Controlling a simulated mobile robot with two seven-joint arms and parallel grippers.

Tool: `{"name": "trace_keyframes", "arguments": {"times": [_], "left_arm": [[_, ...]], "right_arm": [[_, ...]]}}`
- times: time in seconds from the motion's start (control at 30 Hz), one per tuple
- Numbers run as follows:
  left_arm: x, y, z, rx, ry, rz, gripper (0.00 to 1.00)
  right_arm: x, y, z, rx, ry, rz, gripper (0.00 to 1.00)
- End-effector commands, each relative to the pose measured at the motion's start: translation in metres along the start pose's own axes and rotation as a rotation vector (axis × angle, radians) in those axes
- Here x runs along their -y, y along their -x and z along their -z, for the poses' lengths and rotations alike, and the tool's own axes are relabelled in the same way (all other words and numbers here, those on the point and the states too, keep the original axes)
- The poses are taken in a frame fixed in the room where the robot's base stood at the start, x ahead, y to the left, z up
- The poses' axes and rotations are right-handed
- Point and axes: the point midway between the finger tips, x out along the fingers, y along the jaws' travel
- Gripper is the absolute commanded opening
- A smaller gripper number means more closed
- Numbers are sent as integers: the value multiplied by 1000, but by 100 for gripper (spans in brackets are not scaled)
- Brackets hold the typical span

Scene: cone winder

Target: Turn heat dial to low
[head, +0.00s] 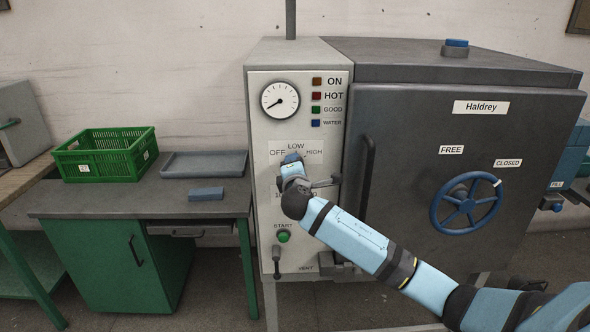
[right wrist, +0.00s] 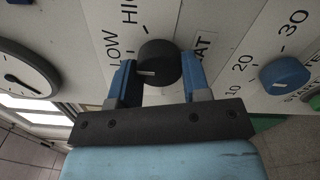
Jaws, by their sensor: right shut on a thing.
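The heat dial (right wrist: 158,62) is a round black knob with a short white mark on its face. In the right wrist view, turned on its side, the mark points left, panel-up, toward the LOW side. LOW (right wrist: 112,48) and part of HIGH show beside the dial; OFF is hidden there. In the head view OFF, LOW and HIGH (head: 314,153) show above my right gripper (head: 292,161), which hides most of the dial. Its blue fingers (right wrist: 160,82) are shut on the dial, one on each side. My left gripper is out of view.
A blue timer dial (right wrist: 285,75) sits below the heat dial on the panel. The green START button (head: 283,237) is lower. The dark door (head: 400,210) with a blue handwheel (head: 466,203) stands right.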

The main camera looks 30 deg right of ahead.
Motion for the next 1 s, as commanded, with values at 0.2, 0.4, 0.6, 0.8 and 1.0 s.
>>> {"name": "trace_keyframes", "arguments": {"times": [0.2,0.4,0.6,0.8,1.0], "left_arm": [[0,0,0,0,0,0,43],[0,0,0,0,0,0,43],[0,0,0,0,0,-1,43],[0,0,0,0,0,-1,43],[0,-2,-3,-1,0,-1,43]], "right_arm": [[1,0,0,0,-3,2,20],[1,0,0,0,-2,2,50],[0,0,0,0,-2,1,69],[0,2,0,-1,-2,0,69],[2,27,1,-3,-2,0,69]]}}
